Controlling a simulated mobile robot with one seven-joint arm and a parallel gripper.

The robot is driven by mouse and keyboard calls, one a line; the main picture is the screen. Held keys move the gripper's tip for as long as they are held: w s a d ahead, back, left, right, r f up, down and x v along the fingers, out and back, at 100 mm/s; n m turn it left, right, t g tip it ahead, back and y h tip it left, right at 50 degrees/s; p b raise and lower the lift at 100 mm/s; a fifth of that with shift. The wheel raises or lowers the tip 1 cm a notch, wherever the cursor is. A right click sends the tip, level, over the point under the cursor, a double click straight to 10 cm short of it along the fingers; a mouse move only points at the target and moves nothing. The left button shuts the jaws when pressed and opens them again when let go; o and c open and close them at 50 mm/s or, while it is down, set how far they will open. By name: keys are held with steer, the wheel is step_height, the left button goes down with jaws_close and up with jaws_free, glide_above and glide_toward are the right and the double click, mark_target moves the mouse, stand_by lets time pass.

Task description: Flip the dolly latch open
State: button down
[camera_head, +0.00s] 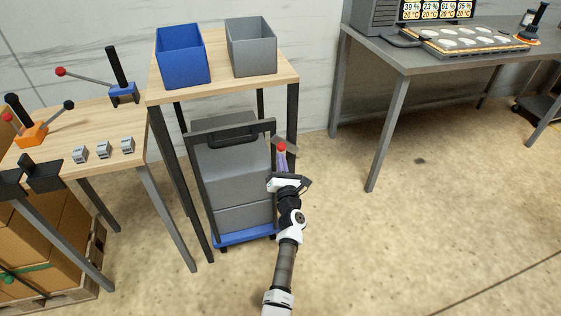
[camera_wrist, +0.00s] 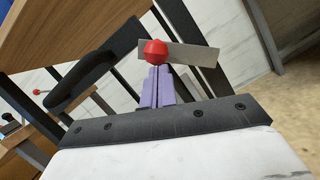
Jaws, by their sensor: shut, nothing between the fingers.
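The dolly (camera_head: 246,238) has a blue base, a dark upright frame and stacked grey boxes, and stands under the wooden table. Its latch shows as a red ball knob (camera_head: 281,146) beside a flat grey plate at the frame's upper right. The knob (camera_wrist: 155,52) and the grey plate (camera_wrist: 195,54) also show in the wrist view. My gripper (camera_head: 282,158) is shut and empty, its purple fingers pointing at the knob. In the wrist view the fingertips (camera_wrist: 157,70) are just below the knob; I cannot tell whether they touch it. The latch's pivot is hidden.
A wooden table (camera_head: 220,86) with a blue bin (camera_head: 182,55) and a grey bin (camera_head: 251,46) stands over the dolly. Its dark legs flank the dolly. A grey desk (camera_head: 400,60) is at the right. The floor right of my arm is clear.

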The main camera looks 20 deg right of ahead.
mark_target(284, 147)
steer(key=r+m+p, duration=0.1)
steer(key=m+p, duration=0.1)
steer(key=d+r+m+g+h+p, duration=0.1)
steer(key=r+m+p, duration=0.1)
steer(key=m, duration=0.1)
steer(key=shift+d+r+m+h+p, duration=0.1)
steer(key=shift+m+h+p, duration=0.2)
steer(key=shift+d+r+m+g+h+p, duration=0.3)
steer(key=shift+d+m+p, duration=0.4)
steer(key=shift+m+p, duration=0.35)
steer(key=shift+d, duration=0.15)
steer(key=shift+f, duration=0.1)
